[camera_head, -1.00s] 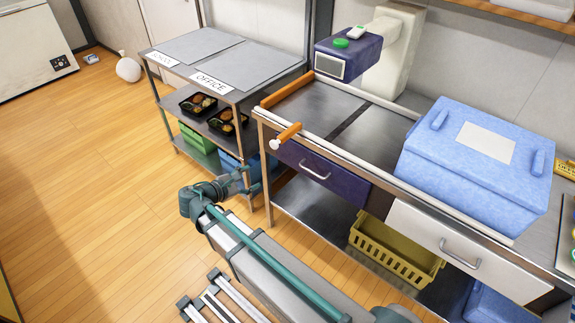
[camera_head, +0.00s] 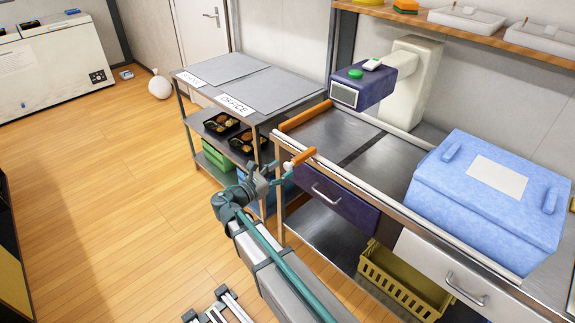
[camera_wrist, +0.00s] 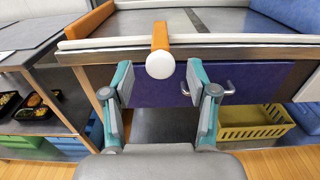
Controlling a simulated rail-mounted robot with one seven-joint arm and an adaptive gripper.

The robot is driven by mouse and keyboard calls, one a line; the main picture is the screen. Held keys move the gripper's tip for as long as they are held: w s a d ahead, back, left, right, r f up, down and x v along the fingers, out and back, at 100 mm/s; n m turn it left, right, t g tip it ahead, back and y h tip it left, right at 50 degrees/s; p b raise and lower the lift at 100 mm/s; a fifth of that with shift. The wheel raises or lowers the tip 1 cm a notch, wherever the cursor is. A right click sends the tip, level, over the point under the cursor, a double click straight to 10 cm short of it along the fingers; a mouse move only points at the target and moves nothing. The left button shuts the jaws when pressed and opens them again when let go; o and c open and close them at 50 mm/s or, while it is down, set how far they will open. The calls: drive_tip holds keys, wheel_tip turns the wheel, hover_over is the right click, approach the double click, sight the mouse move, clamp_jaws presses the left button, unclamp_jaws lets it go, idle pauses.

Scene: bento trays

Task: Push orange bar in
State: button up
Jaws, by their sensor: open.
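The orange bar (camera_head: 300,158) sticks out over the front edge of the steel counter, with a round white knob (camera_wrist: 160,64) on its near end. In the wrist view the bar (camera_wrist: 160,36) points toward me, just above and between my fingers. My gripper (camera_head: 268,175) is open and empty, in front of the counter edge and close to the knob. In the wrist view my gripper (camera_wrist: 156,88) has its two teal fingers spread below the knob. I cannot tell whether either finger touches it.
Another orange rail (camera_head: 304,116) runs along the counter's left edge. A purple drawer (camera_head: 335,202) lies below the bar. A blue box (camera_head: 440,200) stands on the counter at right. A shelf rack (camera_head: 215,100) with food trays stands at left. A yellow basket (camera_head: 400,285) sits below.

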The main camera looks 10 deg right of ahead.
sight(286, 167)
drive_tip(key=shift+x, duration=1.75)
drive_tip(key=shift+s, duration=0.1)
clamp_jaws()
